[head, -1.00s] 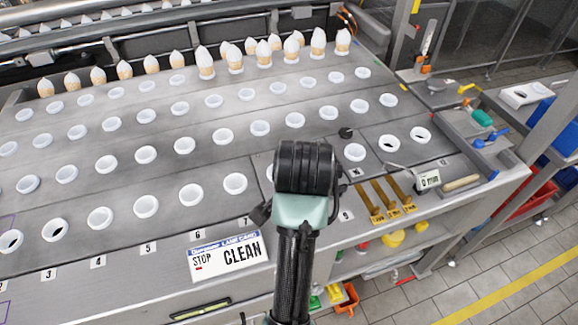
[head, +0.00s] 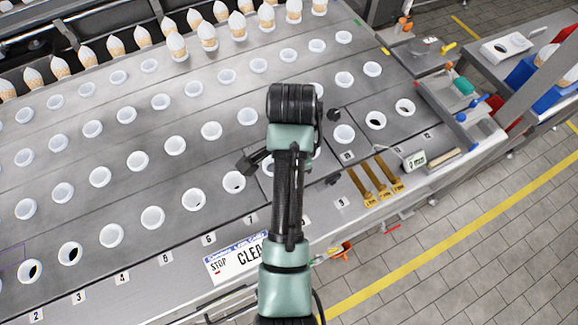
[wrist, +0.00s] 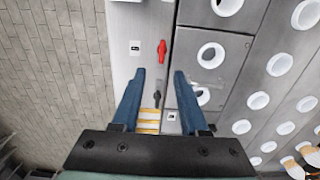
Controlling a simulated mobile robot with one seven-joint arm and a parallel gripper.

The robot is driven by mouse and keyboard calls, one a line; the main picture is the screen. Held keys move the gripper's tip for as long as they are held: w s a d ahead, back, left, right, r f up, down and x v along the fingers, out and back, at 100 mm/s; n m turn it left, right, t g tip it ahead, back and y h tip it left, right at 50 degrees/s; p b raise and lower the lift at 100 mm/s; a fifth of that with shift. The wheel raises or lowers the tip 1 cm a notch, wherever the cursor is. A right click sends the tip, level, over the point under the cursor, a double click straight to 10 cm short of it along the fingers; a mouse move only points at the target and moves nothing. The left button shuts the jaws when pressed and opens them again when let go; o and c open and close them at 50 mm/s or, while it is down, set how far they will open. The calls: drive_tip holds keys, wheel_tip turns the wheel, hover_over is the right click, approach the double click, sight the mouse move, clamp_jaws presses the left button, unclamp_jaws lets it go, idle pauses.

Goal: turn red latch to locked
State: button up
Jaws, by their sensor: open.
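In the wrist view the red latch (wrist: 162,51) is a small upright handle on a pale grey panel strip. It lies just beyond my fingertips, closer to the right finger, and nothing is gripping it. My gripper (wrist: 160,74) has two blue fingers spread apart, with no object held between them. I cannot make out the red latch in the head view, where my arm covers part of the counter. A small white label with a black mark (wrist: 135,47) is left of the latch. A dark grey lever (wrist: 157,96) shows between the fingers, nearer to my palm.
Brass-coloured bars (head: 375,181) lie at the counter's front edge, right of my arm. Rows of white ring holders and standing cones (head: 177,46) fill the counter. A white sign (head: 236,261) is partly behind my arm. Open tiled floor (head: 480,235) lies at the right.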

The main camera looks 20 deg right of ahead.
drive_tip(key=f+p, duration=0.1)
drive_tip(key=f, duration=1)
drive_tip(key=shift+w, duration=0.2)
clamp_jaws()
